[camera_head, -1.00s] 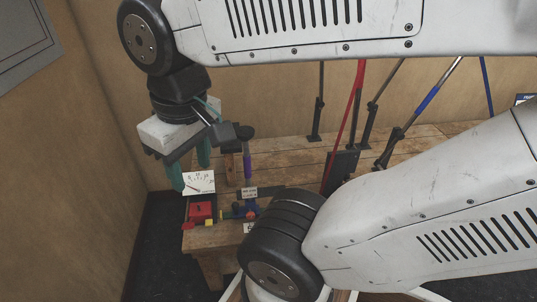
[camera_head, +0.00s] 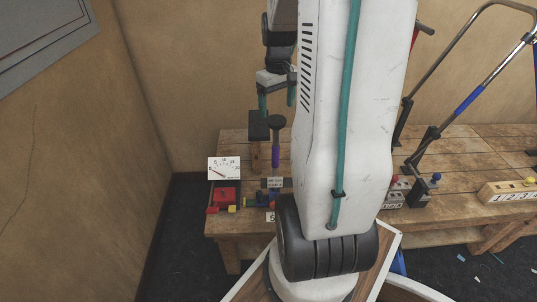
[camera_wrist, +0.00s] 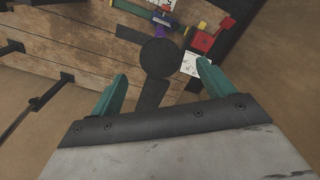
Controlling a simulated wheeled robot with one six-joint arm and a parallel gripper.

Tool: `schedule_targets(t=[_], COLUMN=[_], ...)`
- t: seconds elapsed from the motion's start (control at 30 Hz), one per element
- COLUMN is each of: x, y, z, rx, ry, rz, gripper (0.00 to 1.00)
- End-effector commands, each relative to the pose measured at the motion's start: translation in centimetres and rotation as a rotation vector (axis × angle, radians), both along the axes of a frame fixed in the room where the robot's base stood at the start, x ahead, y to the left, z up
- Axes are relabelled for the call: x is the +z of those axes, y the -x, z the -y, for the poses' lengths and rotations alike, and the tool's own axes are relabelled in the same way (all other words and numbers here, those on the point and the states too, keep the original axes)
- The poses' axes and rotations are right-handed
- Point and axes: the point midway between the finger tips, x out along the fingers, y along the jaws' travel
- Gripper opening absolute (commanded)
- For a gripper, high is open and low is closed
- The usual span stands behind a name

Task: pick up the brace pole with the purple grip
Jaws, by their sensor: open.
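The brace pole stands upright on the wooden bench at its left end, with a purple grip (camera_head: 275,157) and a round dark top (camera_head: 277,122). In the wrist view I look down on its round dark top (camera_wrist: 159,57), with a bit of purple (camera_wrist: 162,32) beyond it. My gripper (camera_head: 277,101) points down just above the dark top, open and empty. In the wrist view its teal fingers (camera_wrist: 162,73) are spread, with the dark top between and slightly beyond the tips. The pole's foot is partly hidden behind a small label.
A dial card (camera_head: 224,169) and a red box (camera_head: 225,196) sit left of the pole. A dark block on a wooden post (camera_head: 258,127) stands close at its left. A pole with a blue grip (camera_head: 472,100) and a numbered block (camera_head: 508,191) are at right.

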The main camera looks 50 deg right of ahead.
Motion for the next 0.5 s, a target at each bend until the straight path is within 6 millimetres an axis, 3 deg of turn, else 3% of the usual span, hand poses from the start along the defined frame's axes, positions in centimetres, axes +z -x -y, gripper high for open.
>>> schedule_targets(t=[0.5], x=[-6.5], y=[0.0], z=[-0.2], rx=[-0.001], ry=[-0.004], rz=[-0.004], gripper=[0.81])
